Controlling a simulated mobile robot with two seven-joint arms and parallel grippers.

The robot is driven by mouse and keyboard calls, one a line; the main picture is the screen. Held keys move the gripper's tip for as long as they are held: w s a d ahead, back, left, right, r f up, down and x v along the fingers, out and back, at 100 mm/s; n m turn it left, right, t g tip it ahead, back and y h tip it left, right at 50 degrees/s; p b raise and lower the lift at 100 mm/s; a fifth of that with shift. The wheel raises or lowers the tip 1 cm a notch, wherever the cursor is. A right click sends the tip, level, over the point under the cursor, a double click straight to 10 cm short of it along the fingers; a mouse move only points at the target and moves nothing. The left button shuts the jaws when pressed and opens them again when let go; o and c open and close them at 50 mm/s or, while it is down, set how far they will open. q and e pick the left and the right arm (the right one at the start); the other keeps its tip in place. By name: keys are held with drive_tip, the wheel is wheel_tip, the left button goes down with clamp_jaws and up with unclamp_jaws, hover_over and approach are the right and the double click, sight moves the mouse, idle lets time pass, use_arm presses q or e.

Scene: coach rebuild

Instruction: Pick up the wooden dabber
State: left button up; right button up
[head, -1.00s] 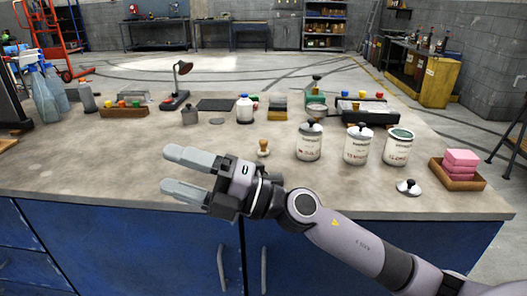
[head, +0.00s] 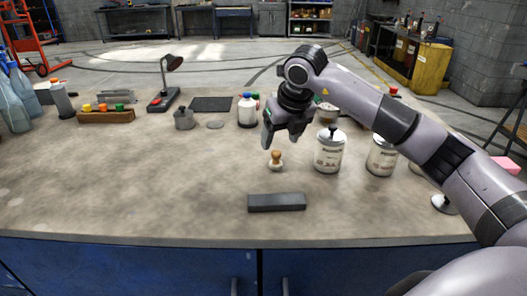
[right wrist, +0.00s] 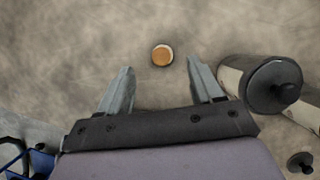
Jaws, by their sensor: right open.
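The wooden dabber (head: 276,161), small with a round tan knob and a pale base, stands upright on the grey worktop. In the right wrist view the dabber (right wrist: 162,55) shows from above, its round top just ahead of the gap between the fingers. My right gripper (head: 278,140) points down over the worktop close to the dabber, open and empty. The right wrist view shows its two fingers (right wrist: 161,72) spread apart, neither touching the dabber. My left gripper is not in view.
White lidded canisters (head: 329,152) stand just right of the dabber. A dark grey bar (head: 277,202) lies in front of it. A white bottle (head: 247,111) and a metal pot (head: 184,119) stand behind left. The worktop's left front is clear.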

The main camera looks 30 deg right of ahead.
sight(277, 152)
drive_tip(key=shift+w+d+f, duration=0.1)
drive_tip(key=shift+w+f, duration=0.05)
drive_tip(key=shift+w, duration=0.15)
drive_tip(key=shift+w+f, duration=0.15)
drive_tip(key=shift+f, duration=0.2)
drive_tip(key=x, duration=0.4)
drive_tip(key=s+p+x, duration=0.1)
drive_tip(key=x, duration=0.1)
drive_tip(key=shift+f, duration=0.1)
drive_tip(key=shift+w, duration=0.1)
drive_tip(key=c, duration=1.1)
